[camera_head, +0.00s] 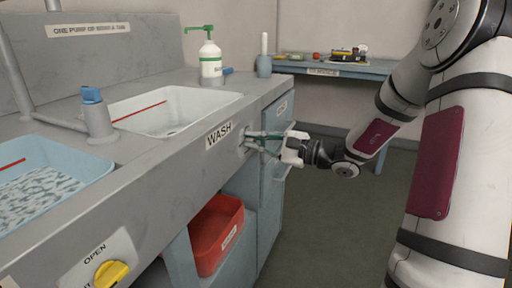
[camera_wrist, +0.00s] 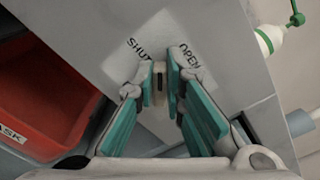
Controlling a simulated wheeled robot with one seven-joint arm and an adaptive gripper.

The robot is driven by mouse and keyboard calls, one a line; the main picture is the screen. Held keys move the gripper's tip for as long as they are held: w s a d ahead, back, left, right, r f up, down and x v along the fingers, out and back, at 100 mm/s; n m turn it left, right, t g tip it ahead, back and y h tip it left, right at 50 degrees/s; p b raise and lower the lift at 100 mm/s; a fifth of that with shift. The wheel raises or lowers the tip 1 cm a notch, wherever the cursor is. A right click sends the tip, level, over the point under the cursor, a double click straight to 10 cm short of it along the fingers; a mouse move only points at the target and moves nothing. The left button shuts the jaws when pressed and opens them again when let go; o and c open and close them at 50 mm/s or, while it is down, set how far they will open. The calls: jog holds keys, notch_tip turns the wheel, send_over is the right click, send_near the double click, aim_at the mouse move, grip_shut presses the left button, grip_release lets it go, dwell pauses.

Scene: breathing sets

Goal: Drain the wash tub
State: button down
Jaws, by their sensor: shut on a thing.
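The wash tub (camera_head: 172,108) is a white basin with a red line on its wall, set in the grey counter above the WASH label (camera_head: 218,134). My gripper (camera_head: 256,141) is at the counter's front panel, just right of that label. In the wrist view my gripper (camera_wrist: 160,78) has its teal-padded fingers shut on a small valve handle (camera_wrist: 160,84), below the printed words SHUT and OPEN. The fingers hide most of the handle, and its turn position is unclear.
A blue tub (camera_head: 45,180) with rippled contents sits at left, with a yellow knob (camera_head: 111,273) marked OPEN below. A red bin (camera_head: 215,234) stands under the counter. A soap pump bottle (camera_head: 210,58) stands behind the wash tub. The floor (camera_head: 335,220) at right is clear.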

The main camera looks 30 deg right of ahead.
jog(key=shift+a+f+n+b, duration=0.1)
jog(key=shift+f+n+b, duration=0.15)
jog(key=shift+n+b, duration=1)
jog(key=shift+n, duration=0.25)
jog(key=c, duration=1.7)
grip_release()
jog(key=shift+o, duration=0.2)
jog(key=shift+s, duration=0.1)
jog(key=v, duration=1.2)
